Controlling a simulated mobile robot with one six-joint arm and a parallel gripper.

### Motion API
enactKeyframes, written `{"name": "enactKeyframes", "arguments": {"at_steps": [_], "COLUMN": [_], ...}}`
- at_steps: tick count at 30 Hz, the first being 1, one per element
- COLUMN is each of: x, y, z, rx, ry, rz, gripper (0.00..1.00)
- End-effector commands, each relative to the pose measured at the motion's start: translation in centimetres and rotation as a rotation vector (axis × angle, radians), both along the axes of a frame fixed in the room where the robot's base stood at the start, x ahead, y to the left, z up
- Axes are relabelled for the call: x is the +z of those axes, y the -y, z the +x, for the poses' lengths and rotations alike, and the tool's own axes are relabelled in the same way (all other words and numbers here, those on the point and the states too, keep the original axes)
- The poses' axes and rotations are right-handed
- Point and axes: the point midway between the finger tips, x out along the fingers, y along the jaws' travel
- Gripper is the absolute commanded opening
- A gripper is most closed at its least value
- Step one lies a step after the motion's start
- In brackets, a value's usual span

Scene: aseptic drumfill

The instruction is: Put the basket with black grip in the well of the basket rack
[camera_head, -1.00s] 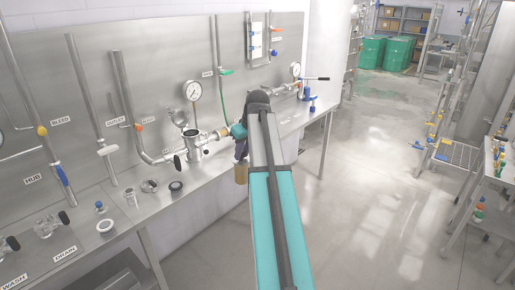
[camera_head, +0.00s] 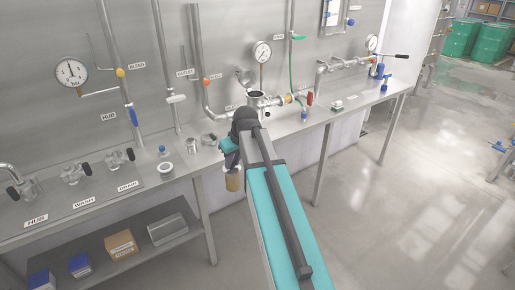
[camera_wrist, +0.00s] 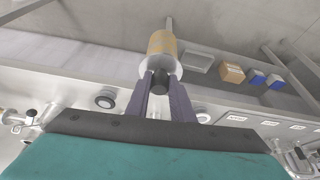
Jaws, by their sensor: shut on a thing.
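My gripper (camera_wrist: 163,100) is shut on the black grip (camera_wrist: 159,82) of a basket. The basket (camera_wrist: 162,45) is a tan, mesh-like cylinder with a pale flange below the grip. In the head view the basket (camera_head: 233,182) hangs below my gripper, in front of the bench's front edge, clear of the floor. The fingers are mostly hidden by my wrist there. I cannot make out the basket rack or its well in either view.
A steel bench (camera_head: 205,155) runs along the wall with valves, small fittings and an open-topped housing (camera_head: 257,101). A lower shelf (camera_head: 130,252) holds a cardboard box (camera_head: 121,244), blue-topped boxes and a metal bin (camera_head: 167,229).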

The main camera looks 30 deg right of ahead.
Motion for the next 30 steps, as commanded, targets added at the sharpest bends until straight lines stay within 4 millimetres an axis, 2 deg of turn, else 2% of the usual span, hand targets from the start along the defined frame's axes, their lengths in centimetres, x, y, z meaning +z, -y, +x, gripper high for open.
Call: {"name": "enactKeyframes", "arguments": {"at_steps": [1,6,12,15,22,30], "x": [-1.5,-4.9,-8.7,-10.2,-10.6,-10.5], "y": [-1.9,-7.3,-12.9,-14.9,-15.5,-15.4], "z": [-0.2,-0.6,-1.6,-2.0,-1.8,-1.8], "rx": [0.012,0.029,0.007,-0.037,-0.148,-0.168], "ry": [-0.001,-0.003,-0.004,-0.001,0.003,0.004], "rz": [0.000,-0.001,-0.002,-0.002,-0.002,-0.002], "gripper": [0.00,0.00,0.00,0.00,0.00,0.00]}}
